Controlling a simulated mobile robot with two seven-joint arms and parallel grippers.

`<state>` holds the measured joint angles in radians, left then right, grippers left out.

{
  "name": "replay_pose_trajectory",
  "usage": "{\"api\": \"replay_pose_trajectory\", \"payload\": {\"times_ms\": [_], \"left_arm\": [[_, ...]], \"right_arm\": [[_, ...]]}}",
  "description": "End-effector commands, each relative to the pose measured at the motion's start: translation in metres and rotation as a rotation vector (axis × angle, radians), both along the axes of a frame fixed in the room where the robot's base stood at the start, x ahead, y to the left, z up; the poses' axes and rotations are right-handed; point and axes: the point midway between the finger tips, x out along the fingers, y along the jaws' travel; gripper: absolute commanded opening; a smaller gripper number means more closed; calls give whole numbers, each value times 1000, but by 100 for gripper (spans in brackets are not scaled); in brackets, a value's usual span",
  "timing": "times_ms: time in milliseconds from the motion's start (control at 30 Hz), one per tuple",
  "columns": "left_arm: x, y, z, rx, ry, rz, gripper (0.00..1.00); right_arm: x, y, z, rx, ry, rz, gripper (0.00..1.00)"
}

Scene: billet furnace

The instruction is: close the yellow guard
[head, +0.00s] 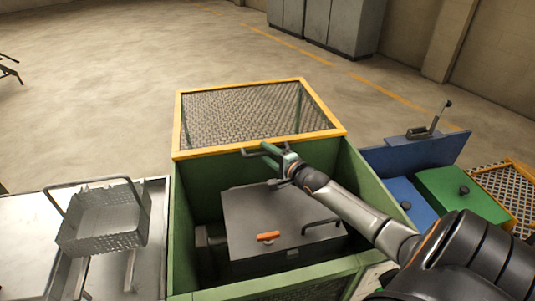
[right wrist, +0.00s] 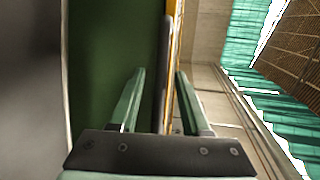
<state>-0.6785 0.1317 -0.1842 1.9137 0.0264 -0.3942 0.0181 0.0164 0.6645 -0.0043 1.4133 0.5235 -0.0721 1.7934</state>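The yellow guard (head: 238,115), a yellow frame filled with mesh, is at the far side of the green housing (head: 180,225). The front of the housing is uncovered, showing a grey metal box inside. A dark bar handle (head: 250,153) is on the guard's near edge. My right gripper (head: 271,150) is at this handle. In the right wrist view, the green fingers (right wrist: 160,95) are apart, with the dark handle (right wrist: 163,75) between them and a visible gap on the left side. The guard's yellow edge (right wrist: 173,50) runs just beyond it. My left gripper is not in view.
The grey box (head: 270,215) has an orange handle (head: 268,237) and a dark bar handle. A metal basket (head: 103,220) stands on a bench at left. Blue and green boxes (head: 462,192) and a lever (head: 438,118) are at right. The floor behind is clear.

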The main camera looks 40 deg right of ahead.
Motion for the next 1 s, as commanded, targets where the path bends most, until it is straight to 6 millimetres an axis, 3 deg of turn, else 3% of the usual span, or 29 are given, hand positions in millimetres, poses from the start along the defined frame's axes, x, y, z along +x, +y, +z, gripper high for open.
{"api": "replay_pose_trajectory", "payload": {"times_ms": [67,400,1000], "left_arm": [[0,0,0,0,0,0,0],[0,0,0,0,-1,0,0],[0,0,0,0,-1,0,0]], "right_arm": [[0,0,0,0,0,0,38],[0,0,0,0,0,0,0],[0,0,0,0,-1,0,0]]}}
